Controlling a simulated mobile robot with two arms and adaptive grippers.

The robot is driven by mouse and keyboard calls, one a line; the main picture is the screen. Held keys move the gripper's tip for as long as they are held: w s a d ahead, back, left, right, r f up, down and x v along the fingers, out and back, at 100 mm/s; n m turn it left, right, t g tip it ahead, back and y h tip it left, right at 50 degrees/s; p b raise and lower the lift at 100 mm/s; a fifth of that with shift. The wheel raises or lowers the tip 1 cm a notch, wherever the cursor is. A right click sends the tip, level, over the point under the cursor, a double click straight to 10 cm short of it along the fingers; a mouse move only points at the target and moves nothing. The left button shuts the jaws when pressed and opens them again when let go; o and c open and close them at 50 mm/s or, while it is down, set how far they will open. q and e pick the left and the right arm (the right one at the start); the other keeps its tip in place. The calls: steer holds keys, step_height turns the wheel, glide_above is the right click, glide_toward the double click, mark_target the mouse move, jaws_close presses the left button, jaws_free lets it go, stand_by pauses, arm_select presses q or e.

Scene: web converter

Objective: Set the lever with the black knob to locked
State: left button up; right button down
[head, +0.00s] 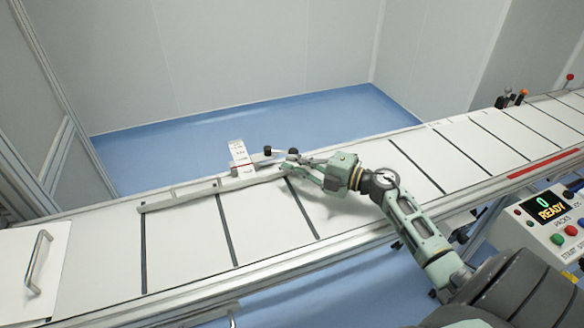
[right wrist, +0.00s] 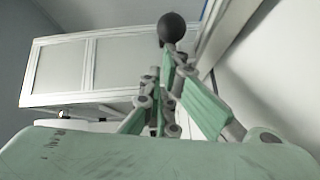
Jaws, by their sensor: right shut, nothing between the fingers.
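The lever's black ball knob (head: 293,151) is at the far edge of the white conveyor deck, to the right of a white bracket with a printed label (head: 239,152). A short rod seems to run from the knob left to a dark piece (head: 267,150) by the bracket. My right gripper (head: 290,166) is shut and empty, with its fingertips close to the knob. In the right wrist view the black knob (right wrist: 172,28) shows just past the fingertips (right wrist: 168,58); I cannot tell whether they touch. The label is too small to read. My left gripper is not in view.
A long grey rail (head: 210,188) lies along the deck left of the gripper. Other small levers, one with an orange knob (head: 522,92), stand farther right, with a red ball knob (head: 570,77) beyond. The near deck is clear.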

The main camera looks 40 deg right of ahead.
steer(key=shift+w+d+f+n+g+y+b, duration=0.25)
steer(key=shift+d+n+g+y+b, duration=0.3)
steer(key=shift+b, duration=0.65)
steer(key=shift+w+d+f+n+g+y+b, duration=0.1)
steer(key=shift+w+d+n+g+y+b, duration=0.25)
steer(key=shift+d+n+y+b, duration=0.65)
steer(key=shift+a+m+b, duration=0.1)
steer(key=shift+m+b, duration=0.35)
steer(key=shift+w+d+r+b, duration=0.3)
steer(key=shift+w+d+b, duration=0.05)
steer(key=shift+b, duration=0.05)
steer(key=shift+d, duration=0.1)
steer(key=shift+w+d, duration=0.1)
steer(key=shift+w, duration=0.05)
